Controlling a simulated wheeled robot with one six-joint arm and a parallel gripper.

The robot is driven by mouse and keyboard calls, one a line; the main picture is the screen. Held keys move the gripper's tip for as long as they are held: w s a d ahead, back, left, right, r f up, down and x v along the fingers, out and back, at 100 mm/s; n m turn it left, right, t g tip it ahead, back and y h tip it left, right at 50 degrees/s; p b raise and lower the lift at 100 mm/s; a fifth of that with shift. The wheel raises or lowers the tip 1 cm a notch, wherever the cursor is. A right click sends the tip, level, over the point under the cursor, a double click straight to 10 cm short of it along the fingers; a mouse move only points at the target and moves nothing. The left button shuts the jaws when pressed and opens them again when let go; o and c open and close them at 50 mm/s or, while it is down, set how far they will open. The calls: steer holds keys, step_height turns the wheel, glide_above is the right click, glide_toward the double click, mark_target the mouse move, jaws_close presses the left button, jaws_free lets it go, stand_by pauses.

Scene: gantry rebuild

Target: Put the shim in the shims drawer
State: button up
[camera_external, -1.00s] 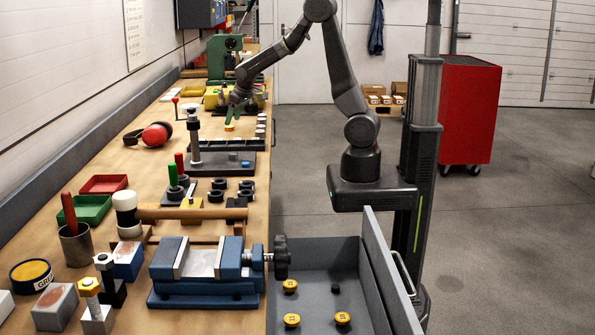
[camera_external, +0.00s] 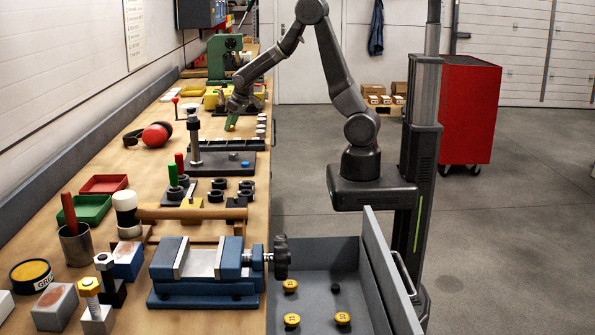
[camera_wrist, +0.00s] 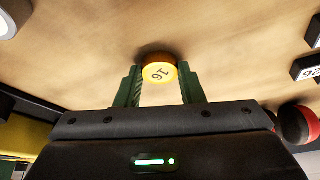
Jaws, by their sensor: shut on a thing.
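The shim is a round orange-yellow disc with a dark number on its top (camera_wrist: 159,72), seen in the wrist view between the two green fingers. My gripper (camera_wrist: 158,84) is shut on it, a finger on each side. An open grey drawer (camera_external: 313,262) stands out at the bench's front right. It holds yellow discs (camera_external: 343,318) and a small black piece (camera_external: 335,288). No drawer label is readable.
A grey fixture with a post (camera_external: 222,163) stands just nearer than my gripper. Red ear muffs (camera_external: 157,134) lie to the left. A blue vise (camera_external: 205,271) sits beside the drawer.

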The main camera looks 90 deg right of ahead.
step_height(320, 180, up, 8)
steer(key=shift+r, duration=0.1)
steer(key=w+a, duration=0.2)
steer(key=w, duration=0.1)
steer(key=w+a+f+n, duration=0.1)
steer(key=w+a, duration=0.1)
steer(key=w, duration=0.1)
steer(key=w+a+f+n+y, duration=0.1)
steer(key=w+a, duration=0.2)
steer(key=shift+w, duration=0.1)
steer(key=w+a+f, duration=0.1)
steer(key=w+a, duration=0.1)
steer(key=a, duration=0.1)
steer(key=w+a+f+n, duration=0.1)
steer(key=w+a, duration=0.1)
steer(key=w+a+f+n, duration=0.1)
steer(key=w+a+f, duration=0.1)
steer(key=w+a, duration=0.1)
steer(key=shift+a+y, duration=0.35)
steer(key=shift+y, duration=0.05)
steer(key=a, duration=0.7)
steer(key=shift+w+a, duration=0.15)
steer(key=shift+a, duration=0.25)
steer(key=shift+d+t, duration=0.1)
steer(key=shift+t, duration=0.2)
